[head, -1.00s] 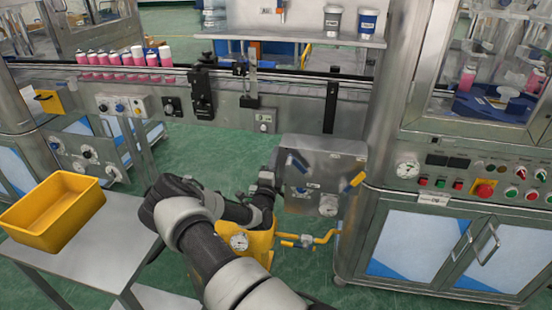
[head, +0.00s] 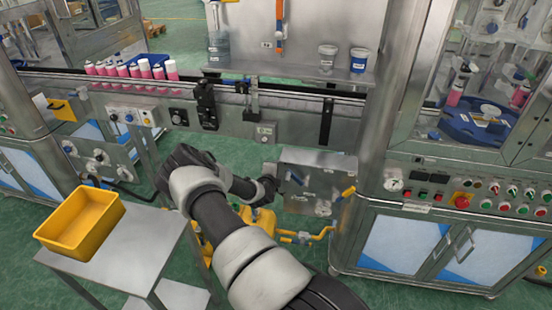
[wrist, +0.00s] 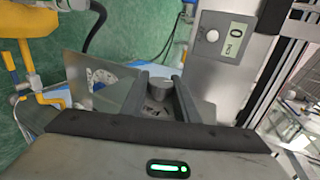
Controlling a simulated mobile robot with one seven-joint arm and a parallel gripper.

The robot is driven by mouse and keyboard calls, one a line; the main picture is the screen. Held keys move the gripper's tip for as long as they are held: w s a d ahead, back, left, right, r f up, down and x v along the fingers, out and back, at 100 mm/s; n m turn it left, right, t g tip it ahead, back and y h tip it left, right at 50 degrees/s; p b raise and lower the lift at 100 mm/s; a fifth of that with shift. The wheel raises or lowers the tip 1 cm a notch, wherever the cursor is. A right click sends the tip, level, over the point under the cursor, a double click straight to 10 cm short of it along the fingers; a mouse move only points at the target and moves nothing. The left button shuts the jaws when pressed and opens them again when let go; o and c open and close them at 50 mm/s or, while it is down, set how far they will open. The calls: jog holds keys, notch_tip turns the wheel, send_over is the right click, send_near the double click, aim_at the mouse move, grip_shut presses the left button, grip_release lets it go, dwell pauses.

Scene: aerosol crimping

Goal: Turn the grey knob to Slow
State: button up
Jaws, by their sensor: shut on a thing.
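The grey knob (wrist: 158,84) shows in the wrist view between the two dark fingers of my gripper (wrist: 160,94). My gripper is shut on it, and the fingers hide its sides. A pale dial face lies around the knob, but its marks and the word Slow cannot be read. In the head view my gripper (head: 270,187) is at the left edge of a grey metal panel (head: 340,168). My arm and hand hide the knob there.
A counter box reading 0 (wrist: 233,45) stands close to the right of the fingers. Yellow pipes (head: 322,234) run below the panel. A yellow bin (head: 80,228) sits on a metal table (head: 140,245) at left. The conveyor (head: 225,118) runs behind.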

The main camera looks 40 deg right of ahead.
jog(key=shift+g+y+p, duration=0.6)
jog(key=shift+y+p, duration=0.1)
jog(key=shift+p, duration=0.6)
jog(key=o, duration=1.1)
jog(key=shift+c, duration=0.2)
jog(key=p+v, duration=0.1)
jog(key=v, duration=1.6)
jog(key=shift+s+r, duration=0.15)
jog(key=shift+r, duration=0.05)
